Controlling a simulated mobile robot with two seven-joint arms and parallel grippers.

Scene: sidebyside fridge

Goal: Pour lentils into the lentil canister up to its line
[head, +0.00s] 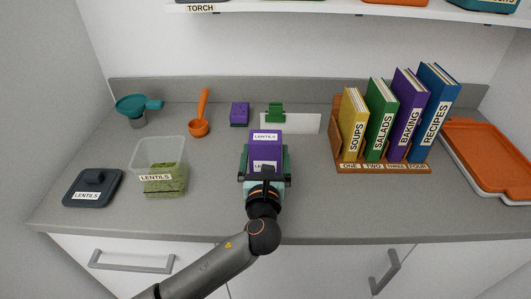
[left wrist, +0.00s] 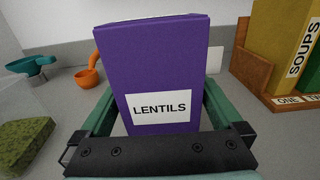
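The purple lentil box (head: 265,147) stands upright with LENTILS labels. My left gripper (head: 266,174) has its green fingers along both sides of the box, seemingly closed on it. In the left wrist view the box (left wrist: 155,70) fills the space between the fingers (left wrist: 160,115). Its underside is hidden, so I cannot tell whether it touches the counter. The clear lentil canister (head: 158,152) is open, to the left of the box. Green lentils (head: 165,186) lie in its lower part, and a dark line crosses its front low down. My right gripper is not in view.
The dark canister lid (head: 93,188) lies left of the canister. Behind are a teal funnel (head: 132,108), an orange scoop (head: 199,127), a purple clip (head: 240,113) and a green clip (head: 275,113). A wooden book rack (head: 345,157) and orange tray (head: 490,150) stand right. Counter between canister and box is clear.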

